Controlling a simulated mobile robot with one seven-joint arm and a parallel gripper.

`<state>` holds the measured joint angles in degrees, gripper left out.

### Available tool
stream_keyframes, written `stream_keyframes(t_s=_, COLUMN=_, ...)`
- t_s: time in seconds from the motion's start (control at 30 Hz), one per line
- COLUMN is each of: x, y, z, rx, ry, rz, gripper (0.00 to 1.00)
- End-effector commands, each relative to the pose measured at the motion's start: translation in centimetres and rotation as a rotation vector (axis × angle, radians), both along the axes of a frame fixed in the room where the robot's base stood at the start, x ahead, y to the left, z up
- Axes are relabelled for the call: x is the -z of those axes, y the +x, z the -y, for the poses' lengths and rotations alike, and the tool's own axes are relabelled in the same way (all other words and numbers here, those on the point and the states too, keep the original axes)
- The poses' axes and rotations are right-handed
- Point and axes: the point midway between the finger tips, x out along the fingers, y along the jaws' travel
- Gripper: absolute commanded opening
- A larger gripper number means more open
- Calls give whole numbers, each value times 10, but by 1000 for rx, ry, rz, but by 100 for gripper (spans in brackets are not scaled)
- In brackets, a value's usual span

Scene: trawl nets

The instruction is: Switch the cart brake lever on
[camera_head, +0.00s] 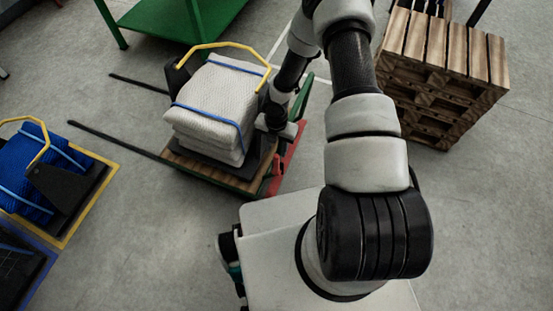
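The cart (193,172) stands left of my arm, with a wooden deck, green side parts and two long dark bars reaching left. A white folded net bundle (215,103) with blue straps lies on it. A red part (287,160) shows along the cart's right edge. I cannot tell whether this is the brake lever, and no lever is clearly visible. My gripper (270,122) is at the cart's right side, close to the bundle, partly hidden by my wrist. Its fingers are too small and dark to tell whether they are open or touching anything.
A wooden pallet stack (450,60) stands right of my arm. A green table (185,20) is at the back. A blue net bundle (35,165) lies in a yellow-edged area (90,205) at left. The floor between that area and my base is clear.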

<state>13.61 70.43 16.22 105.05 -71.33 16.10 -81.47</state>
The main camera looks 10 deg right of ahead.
Motion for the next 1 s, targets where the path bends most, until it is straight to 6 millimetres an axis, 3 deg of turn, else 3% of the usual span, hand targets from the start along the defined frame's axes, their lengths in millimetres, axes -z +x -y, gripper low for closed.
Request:
stream_keyframes(t_s=0.1, x=29, y=-1, z=0, rx=0, ry=0, rz=-1, gripper=38)
stream_keyframes(t_s=0.3, x=59, y=0, z=0, rx=1, ry=1, rz=-1, gripper=38)
stream_keyframes(t_s=0.5, x=72, y=0, z=0, rx=0, ry=0, rz=0, gripper=38)
stream_keyframes(t_s=0.77, x=72, y=0, z=0, rx=1, ry=-1, rz=1, gripper=38)
stream_keyframes(t_s=1.0, x=72, y=0, z=0, rx=1, ry=0, rz=0, gripper=0)
